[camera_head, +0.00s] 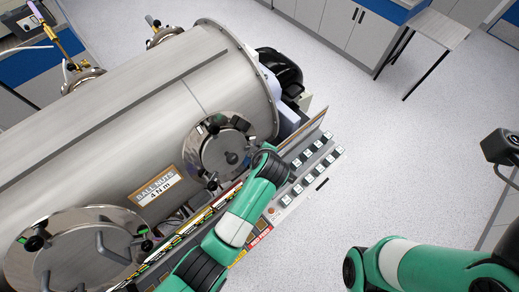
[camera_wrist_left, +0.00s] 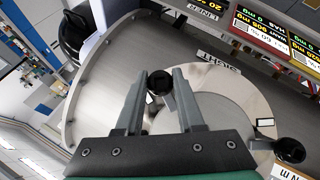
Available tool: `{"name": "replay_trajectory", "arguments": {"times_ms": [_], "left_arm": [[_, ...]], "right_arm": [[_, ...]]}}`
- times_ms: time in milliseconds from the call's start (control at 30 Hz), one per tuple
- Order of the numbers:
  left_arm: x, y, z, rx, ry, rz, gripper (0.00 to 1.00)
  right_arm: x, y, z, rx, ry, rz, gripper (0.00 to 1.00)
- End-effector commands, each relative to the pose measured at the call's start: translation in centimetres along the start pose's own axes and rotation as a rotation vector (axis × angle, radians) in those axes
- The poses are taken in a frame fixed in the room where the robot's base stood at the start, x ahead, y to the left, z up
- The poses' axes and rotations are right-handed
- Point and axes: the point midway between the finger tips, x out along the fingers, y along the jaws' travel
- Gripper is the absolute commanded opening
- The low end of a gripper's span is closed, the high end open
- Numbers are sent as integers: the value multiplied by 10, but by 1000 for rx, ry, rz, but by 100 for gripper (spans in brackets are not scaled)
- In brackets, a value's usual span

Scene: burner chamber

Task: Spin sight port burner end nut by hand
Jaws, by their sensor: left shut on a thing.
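The sight port (camera_head: 225,150) is a round steel cover on the side of the big steel chamber. Several black ball nuts sit around its rim. One ball nut (camera_head: 212,183) is at its lower edge, near the label plate. In the left wrist view another ball nut (camera_wrist_left: 159,82) sits at the cover's edge, between the two grey fingers of my left gripper (camera_wrist_left: 160,76). The gripper is shut on this nut. In the head view my left arm hides the fingers and the nut. My right gripper is not visible; only green right arm links show at lower right.
A label plate (camera_head: 158,188) reads "BALL NUTS 4 N m". A second, larger round cover (camera_head: 75,262) with a bent handle is at lower left. A control panel (camera_head: 308,165) with several white switches lies just right of the port. Open floor (camera_head: 400,150) extends right.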

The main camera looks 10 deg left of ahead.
Motion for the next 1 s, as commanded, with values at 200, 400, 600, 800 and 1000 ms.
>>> {"name": "replay_trajectory", "arguments": {"times_ms": [200, 400, 600, 800, 1000], "left_arm": [[0, 0, 0, -1, 1, 1, 46], [0, 0, 0, -1, 1, 0, 66], [0, 0, 0, -1, 1, 1, 66], [-17, 0, 1, 0, 0, 4, 66], [-65, 1, 1, -2, -2, 8, 66]], "right_arm": [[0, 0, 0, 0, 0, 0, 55], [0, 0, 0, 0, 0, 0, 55], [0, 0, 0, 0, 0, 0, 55], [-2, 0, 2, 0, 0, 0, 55], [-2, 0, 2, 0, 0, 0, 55]]}}
